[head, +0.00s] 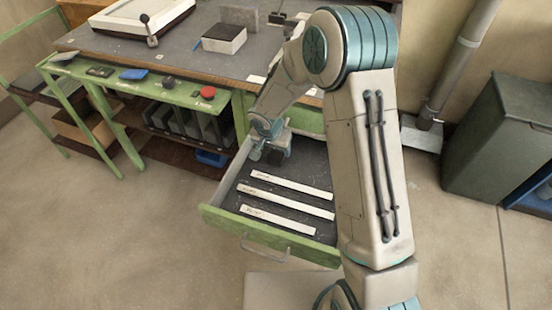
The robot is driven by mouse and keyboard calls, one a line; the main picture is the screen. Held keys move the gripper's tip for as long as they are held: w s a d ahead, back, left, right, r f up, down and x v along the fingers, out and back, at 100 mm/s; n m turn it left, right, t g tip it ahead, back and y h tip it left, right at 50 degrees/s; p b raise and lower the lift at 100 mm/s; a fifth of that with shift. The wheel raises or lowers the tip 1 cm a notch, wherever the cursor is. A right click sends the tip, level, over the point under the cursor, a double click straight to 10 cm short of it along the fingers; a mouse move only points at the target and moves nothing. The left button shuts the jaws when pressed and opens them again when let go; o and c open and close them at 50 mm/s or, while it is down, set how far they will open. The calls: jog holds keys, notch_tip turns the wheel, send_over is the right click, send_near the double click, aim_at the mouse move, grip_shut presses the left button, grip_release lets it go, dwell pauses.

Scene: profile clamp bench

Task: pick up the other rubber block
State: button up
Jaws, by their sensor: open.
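No rubber block can be made out for certain. A white block with a dark top (224,38) sits on the bench, and a small dark piece (277,18) lies behind it to the right. My gripper (260,153) is open over the back left part of the pulled-out green drawer (255,236). No object shows between its fingers. My arm hides the drawer's right side and part of the bench, and my gripper hides the drawer's back corner.
The drawer holds white labelled strips (288,204) on its dark floor. The bench (185,60) carries a framed tray (140,12) and a lever (149,30). A red knob (208,93) and blue piece (133,74) are at its front ledge. A dark cabinet (505,140) stands right.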

aim_at(276, 156)
jog(key=x, duration=0.4)
jog(key=shift+s+d+f, duration=0.1)
jog(key=shift+d, duration=0.05)
jog(key=c, duration=1.1)
